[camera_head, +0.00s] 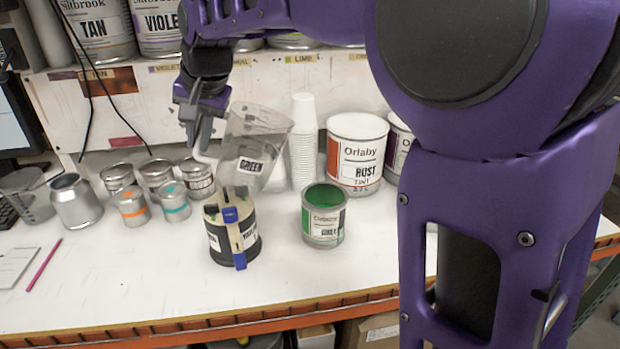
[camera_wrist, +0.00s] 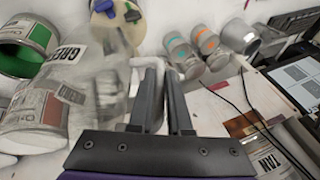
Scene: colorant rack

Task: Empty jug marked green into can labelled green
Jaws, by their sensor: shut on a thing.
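The clear jug (camera_head: 247,165) with a GREEN label is held in the air by my gripper (camera_head: 203,130) and is tilted toward the right. The jug (camera_wrist: 92,75) also shows left of my gripper fingers (camera_wrist: 165,95) in the wrist view. My gripper is shut on its handle side. The open can (camera_head: 323,228) with a green band and green inside stands upright to the right of the jug and lower; its small label looks like GREEN. It shows at the left edge in the wrist view (camera_wrist: 38,37). I cannot tell how much liquid the jug holds.
Behind are a paper cup stack (camera_head: 303,150) and a RUST can (camera_head: 355,160).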

